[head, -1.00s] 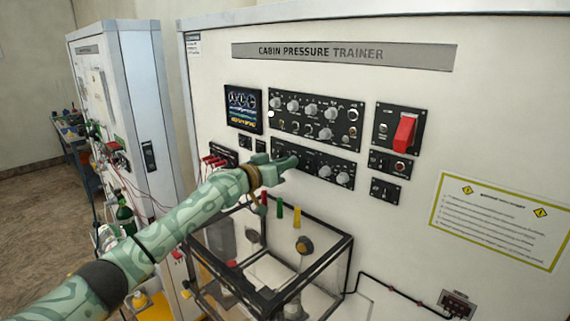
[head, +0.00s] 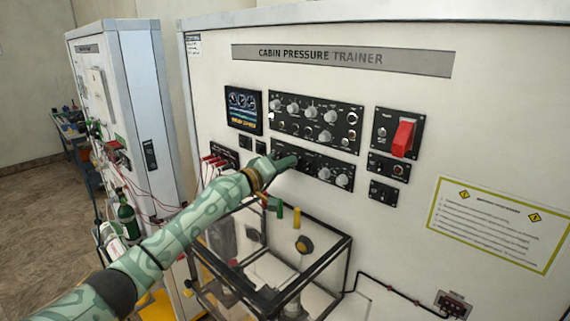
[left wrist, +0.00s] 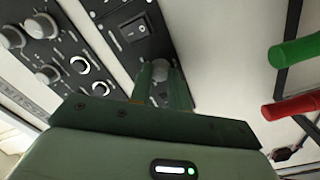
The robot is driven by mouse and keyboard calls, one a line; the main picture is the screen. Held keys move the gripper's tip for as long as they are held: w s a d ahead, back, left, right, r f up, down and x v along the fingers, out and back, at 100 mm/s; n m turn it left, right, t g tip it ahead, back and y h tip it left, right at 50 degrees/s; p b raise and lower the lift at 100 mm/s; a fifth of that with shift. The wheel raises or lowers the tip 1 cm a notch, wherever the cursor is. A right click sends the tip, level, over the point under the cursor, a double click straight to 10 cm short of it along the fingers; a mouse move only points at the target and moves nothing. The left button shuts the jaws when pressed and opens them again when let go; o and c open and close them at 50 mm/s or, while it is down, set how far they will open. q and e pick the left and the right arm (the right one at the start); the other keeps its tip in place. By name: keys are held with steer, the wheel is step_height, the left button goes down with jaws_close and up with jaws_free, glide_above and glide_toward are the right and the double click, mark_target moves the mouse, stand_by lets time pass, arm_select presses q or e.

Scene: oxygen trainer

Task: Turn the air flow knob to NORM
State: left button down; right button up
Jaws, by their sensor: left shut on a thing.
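My left gripper (head: 292,160) is at the left part of the lower black knob panel (head: 332,161) on the cabin pressure trainer. In the left wrist view the green fingers (left wrist: 161,77) are shut on a grey knob (left wrist: 160,68), one on each side of it. In the head view the gripper hides this knob. I cannot read its label or its pointer setting, so I cannot tell if NORM is selected. Two pale knobs, one (head: 324,173) and another (head: 342,180), show to the right on the same panel. My right gripper is not in view.
An upper panel (head: 316,121) of several knobs lies just above. A red switch lever (head: 402,138) is to the right. Red leads (head: 214,160) plug in at left.

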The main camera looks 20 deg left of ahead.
arm_select(q)
steer(key=shift+n, duration=0.3)
steer(key=c, duration=1.3)
jaws_free()
steer(key=v, duration=1.6)
steer(key=shift+s+a, duration=0.15)
steer(key=shift+a, duration=0.05)
steer(key=shift+f, duration=0.1)
